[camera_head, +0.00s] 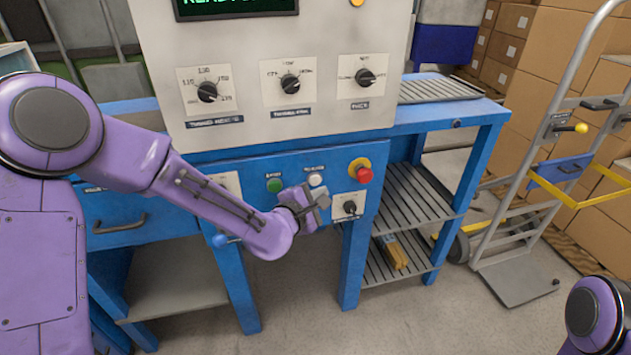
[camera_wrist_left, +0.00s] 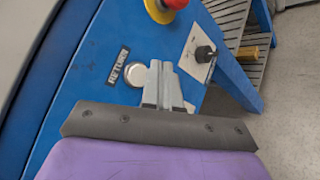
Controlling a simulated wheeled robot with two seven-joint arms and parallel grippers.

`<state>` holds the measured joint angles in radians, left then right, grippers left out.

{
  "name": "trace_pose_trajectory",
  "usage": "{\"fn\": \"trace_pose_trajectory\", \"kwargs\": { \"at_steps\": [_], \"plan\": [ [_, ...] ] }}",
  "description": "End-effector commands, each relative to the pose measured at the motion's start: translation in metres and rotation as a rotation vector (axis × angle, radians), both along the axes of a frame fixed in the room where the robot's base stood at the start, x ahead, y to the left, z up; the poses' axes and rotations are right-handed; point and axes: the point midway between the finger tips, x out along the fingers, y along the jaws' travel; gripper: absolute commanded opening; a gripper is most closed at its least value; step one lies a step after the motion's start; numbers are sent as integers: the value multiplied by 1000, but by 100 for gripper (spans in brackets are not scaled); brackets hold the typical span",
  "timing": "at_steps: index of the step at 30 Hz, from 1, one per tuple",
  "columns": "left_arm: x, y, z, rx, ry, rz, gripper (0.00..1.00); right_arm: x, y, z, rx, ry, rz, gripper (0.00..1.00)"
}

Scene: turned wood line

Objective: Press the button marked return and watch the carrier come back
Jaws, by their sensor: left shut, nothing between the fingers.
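The white return button (camera_head: 315,180) sits on the blue front panel of the machine, between a green button (camera_head: 274,185) and a red mushroom button (camera_head: 364,175). In the left wrist view the return button (camera_wrist_left: 136,75) shows beside its label RETURN (camera_wrist_left: 118,66). My left gripper (camera_head: 318,199) is shut and empty, just in front of the panel below the button. In the left wrist view its fingertips (camera_wrist_left: 160,70) appear just right of the button; I cannot tell whether they touch anything. The carrier cannot be made out. My right gripper is out of view.
A black selector knob (camera_head: 350,207) on a white plate is close to the right of the left gripper, and the red mushroom button (camera_wrist_left: 176,3) is above. Slatted shelves (camera_head: 415,205) stand to the right. A hand truck (camera_head: 530,170) and cardboard boxes (camera_head: 545,60) are farther right.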

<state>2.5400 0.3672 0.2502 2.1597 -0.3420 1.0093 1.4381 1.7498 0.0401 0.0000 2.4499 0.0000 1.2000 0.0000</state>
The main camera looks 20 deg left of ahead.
Motion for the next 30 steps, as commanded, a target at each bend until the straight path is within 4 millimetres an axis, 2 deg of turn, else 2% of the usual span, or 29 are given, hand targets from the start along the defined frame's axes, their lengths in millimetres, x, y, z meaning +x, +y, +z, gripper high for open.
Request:
{"fn": "trace_pose_trajectory", "kwargs": {
  "at_steps": [7,30],
  "plan": [
    [11,8,0,1,1,2,0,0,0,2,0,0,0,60],
    [11,8,0,2,1,1,0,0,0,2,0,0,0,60]
  ]
}}
